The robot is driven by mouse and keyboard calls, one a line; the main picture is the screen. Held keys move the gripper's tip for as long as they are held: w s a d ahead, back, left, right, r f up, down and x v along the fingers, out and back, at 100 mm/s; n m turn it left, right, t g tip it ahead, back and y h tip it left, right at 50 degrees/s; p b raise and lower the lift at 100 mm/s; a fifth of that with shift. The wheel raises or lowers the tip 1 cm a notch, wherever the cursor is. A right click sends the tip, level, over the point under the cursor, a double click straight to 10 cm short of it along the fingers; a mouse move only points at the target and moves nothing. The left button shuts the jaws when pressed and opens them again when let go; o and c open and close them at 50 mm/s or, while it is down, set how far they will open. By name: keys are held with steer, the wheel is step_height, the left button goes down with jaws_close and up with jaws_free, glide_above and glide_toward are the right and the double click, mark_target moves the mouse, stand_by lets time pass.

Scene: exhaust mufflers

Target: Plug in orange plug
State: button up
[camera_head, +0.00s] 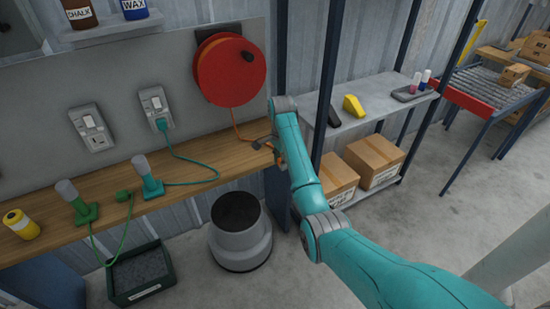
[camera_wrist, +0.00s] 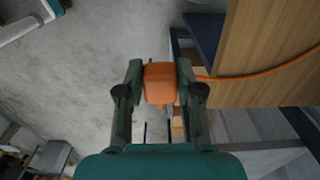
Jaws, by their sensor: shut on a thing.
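My gripper (camera_wrist: 161,85) is shut on the orange plug (camera_wrist: 160,82), which sits between both fingers in the wrist view. Its orange cord (camera_wrist: 270,68) runs off to the right over the wooden bench. In the head view my gripper (camera_head: 270,141) is at the bench's right end, and the cord (camera_head: 237,128) hangs from the red reel (camera_head: 228,70) down to it. Two grey wall sockets are on the panel. The left socket (camera_head: 92,128) has no plug in it. The right socket (camera_head: 156,107) holds a teal plug (camera_head: 162,124) in its lower outlet.
On the wooden bench (camera_head: 120,210) stand a green device (camera_head: 76,205), a teal device (camera_head: 148,178), a loose green plug (camera_head: 123,196) and a yellow roll (camera_head: 20,224). A grey bin (camera_head: 240,232) stands below. A metal shelf (camera_head: 365,122) is to the right of the bench.

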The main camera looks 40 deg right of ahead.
steer(key=a+f+n, duration=0.5)
steer(key=a+f, duration=0.5)
steer(key=s+a+f+n, duration=0.7)
steer(key=s+a+f, duration=0.1)
steer(key=a+f, duration=0.4)
steer(key=s+a+f+n, duration=0.8)
steer(key=a+f, duration=0.4)
steer(key=shift+s+n, duration=0.15)
steer(key=shift+n, duration=0.15)
steer(key=shift+f, duration=0.1)
